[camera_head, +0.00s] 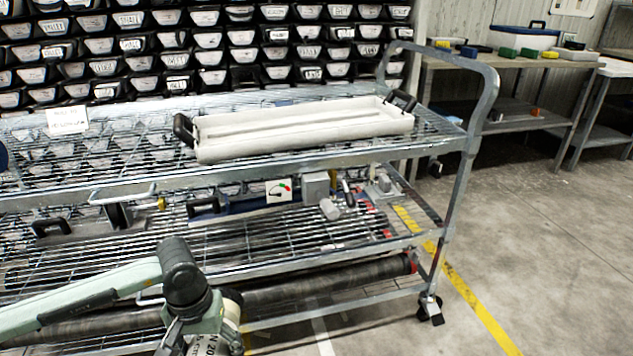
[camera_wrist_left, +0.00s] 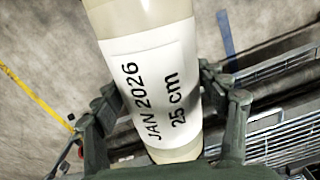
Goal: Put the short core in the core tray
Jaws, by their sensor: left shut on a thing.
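The short core (camera_wrist_left: 150,70) is a pale cylinder with a white label reading "JAN 2026" and "25 cm". My left gripper (camera_wrist_left: 158,108) is shut around it, with a finger on each side. In the head view, part of the labelled core (camera_head: 230,338) shows at the bottom edge, partly hidden by my left arm, low in front of the cart. The core tray (camera_head: 305,146) is a long white trough with black end handles, on the cart's top shelf; it looks empty. The core is apart from the tray. My right gripper is in neither view.
The wire cart (camera_head: 455,180) has tools on its middle shelf and a long dark tube (camera_head: 330,284) on its lower shelf. A small white card (camera_head: 67,120) stands at the top shelf's left. Stacked labelled bins fill the back. Floor at right is clear.

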